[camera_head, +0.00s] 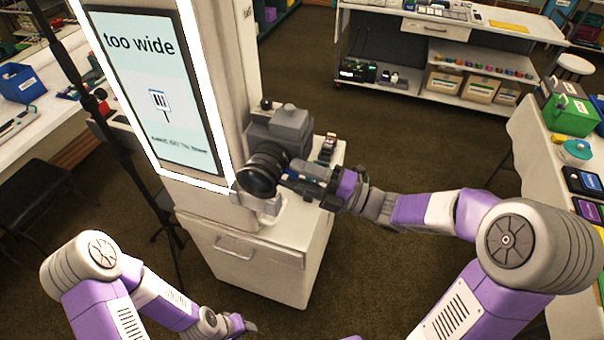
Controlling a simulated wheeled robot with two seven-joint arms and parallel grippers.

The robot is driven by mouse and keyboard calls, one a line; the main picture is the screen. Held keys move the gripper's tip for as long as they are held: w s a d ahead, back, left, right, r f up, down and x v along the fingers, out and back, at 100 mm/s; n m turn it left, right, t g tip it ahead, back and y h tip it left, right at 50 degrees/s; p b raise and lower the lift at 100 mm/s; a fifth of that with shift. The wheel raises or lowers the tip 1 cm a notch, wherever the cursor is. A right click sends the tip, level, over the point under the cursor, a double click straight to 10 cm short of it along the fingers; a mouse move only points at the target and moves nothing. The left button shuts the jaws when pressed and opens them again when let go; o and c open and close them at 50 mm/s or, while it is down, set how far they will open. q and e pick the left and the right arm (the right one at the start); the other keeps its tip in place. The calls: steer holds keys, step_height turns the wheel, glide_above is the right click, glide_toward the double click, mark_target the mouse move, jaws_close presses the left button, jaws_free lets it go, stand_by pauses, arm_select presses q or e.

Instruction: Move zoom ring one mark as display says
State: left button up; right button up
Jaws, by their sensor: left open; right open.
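The display (130,125) on the booth column reads "too wide" in large dark letters. A small icon and a line of smaller text, too small to read surely, sit below. The grey camera (288,127) stands on the white cabinet beside the display, its dark lens (258,177) pointing toward me. I cannot make out the zoom ring's marks. My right gripper (287,176) is open at the right side of the lens; whether its fingers touch the ring is unclear. My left gripper (245,326) is open and low, in front of the cabinet, away from the camera.
The white cabinet (262,262) has a drawer handle in front. A small dark item (328,146) stands right of the camera. A black stand (88,95) rises left of the display. A table at right holds a green case (572,116). Open carpet lies between.

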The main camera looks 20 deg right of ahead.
jaws_close()
step_height(320, 180, up, 3)
steer(key=g+h+p, duration=0.1)
steer(key=h+p, duration=0.1)
steer(key=p, duration=0.3)
steer(key=shift+g+h+p, duration=0.7)
steer(key=shift+h+p, duration=0.2)
steer(key=shift+p, duration=0.2)
steer(key=shift+f, duration=0.1)
jaws_free()
